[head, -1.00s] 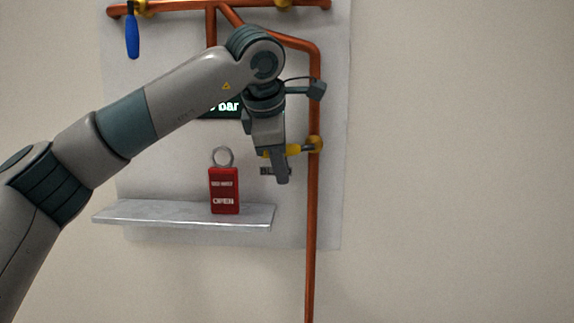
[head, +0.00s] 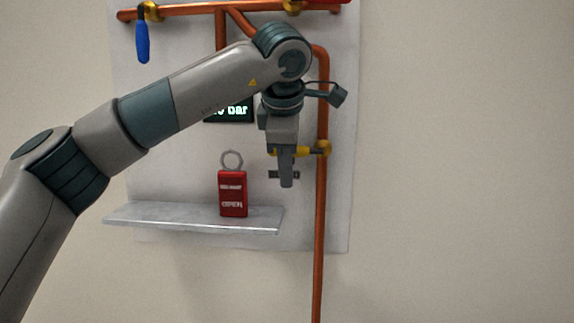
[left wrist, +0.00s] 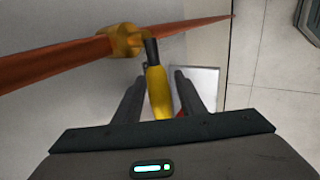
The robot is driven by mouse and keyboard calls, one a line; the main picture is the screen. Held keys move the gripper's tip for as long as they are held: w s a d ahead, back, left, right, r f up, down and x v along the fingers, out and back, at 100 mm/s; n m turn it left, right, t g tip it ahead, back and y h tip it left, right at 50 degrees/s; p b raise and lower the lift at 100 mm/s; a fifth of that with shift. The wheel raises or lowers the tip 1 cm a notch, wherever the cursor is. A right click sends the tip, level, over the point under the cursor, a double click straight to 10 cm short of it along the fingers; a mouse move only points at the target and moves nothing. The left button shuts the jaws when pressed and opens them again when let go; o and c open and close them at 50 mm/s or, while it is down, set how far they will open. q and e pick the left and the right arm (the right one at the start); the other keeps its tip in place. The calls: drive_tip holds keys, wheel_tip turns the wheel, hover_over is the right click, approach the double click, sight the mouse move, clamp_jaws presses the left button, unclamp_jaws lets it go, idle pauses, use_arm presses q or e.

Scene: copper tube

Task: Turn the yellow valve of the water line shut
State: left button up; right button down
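The yellow valve handle (head: 303,152) points left, roughly level, from a brass valve body (head: 323,148) on the vertical copper pipe at the right. My left gripper (head: 287,180) hangs fingers-down at this handle and hides part of it. In the left wrist view, the yellow handle (left wrist: 158,95) lies between the two fingers of my left gripper (left wrist: 158,88). The fingers are apart, with a gap showing on both sides of the handle. The brass body (left wrist: 126,42) sits on the pipe just ahead of the fingertips. My right gripper is not in view.
A blue handle (head: 142,42) hangs at the upper left, and a red one (head: 328,2) shows at the top right. A red tag with a ring (head: 232,192) stands on the grey shelf (head: 150,216). My forearm partly covers a display (head: 238,111) reading bar.

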use_arm(q)
drive_tip(key=b+v, duration=0.4)
drive_tip(key=v, duration=1.3)
drive_tip(key=shift+r, duration=0.15)
drive_tip(key=shift+s, duration=0.1)
